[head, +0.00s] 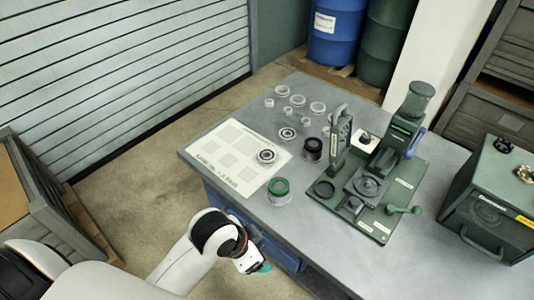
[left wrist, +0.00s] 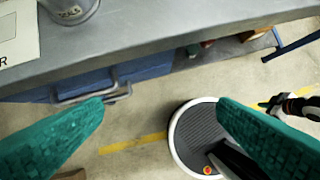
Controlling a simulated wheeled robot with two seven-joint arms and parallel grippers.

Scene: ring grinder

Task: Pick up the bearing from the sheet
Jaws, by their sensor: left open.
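The bearing (head: 266,156), a round metal ring with a dark centre, lies on the right part of the white printed sheet (head: 206,161) on the grey bench. A corner of the sheet shows in the left wrist view (left wrist: 22,45); the bearing does not. My left gripper (head: 258,267) is in front of the bench's near edge, apart from the bearing. In the left wrist view its green fingers (left wrist: 162,102) are wide apart with nothing between them. What looks like my right gripper (left wrist: 264,104) shows at that view's right edge, too small to tell its opening.
A cup labelled SEALS (left wrist: 72,10), with a green ring inside (head: 279,187), stands near the front edge beside the sheet. Several rings and a black cup (head: 312,147) stand farther back. A green press (head: 384,165) and green box (head: 492,205) are to the right. Blue drawers are below the bench.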

